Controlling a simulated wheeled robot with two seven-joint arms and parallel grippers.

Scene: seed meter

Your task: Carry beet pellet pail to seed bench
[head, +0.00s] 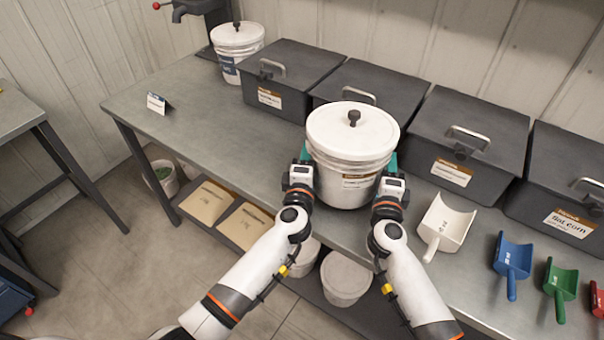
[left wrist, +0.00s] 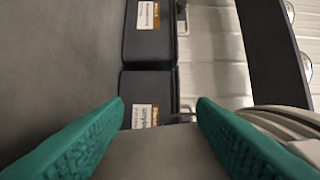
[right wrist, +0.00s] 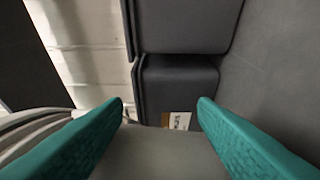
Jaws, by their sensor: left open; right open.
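A white lidded pail (head: 350,150) with a black knob stands upright at the front of the grey bench (head: 190,110); its orange and white label is too small to read. My left gripper (head: 304,155) is at the pail's left side, and my right gripper (head: 392,165) is at its right side. Both are open, with teal fingers. In the left wrist view the pail's ribbed side (left wrist: 285,130) shows beyond the right finger. In the right wrist view it shows beyond the left finger (right wrist: 35,120). Whether the fingers touch the pail is hidden.
Dark lidded bins (head: 465,140) line the bench behind the pail. A second white pail (head: 236,45) with a blue label stands at the back left. White (head: 445,222), blue (head: 512,258) and green (head: 560,285) scoops lie to the right. The bench's left part is mostly clear.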

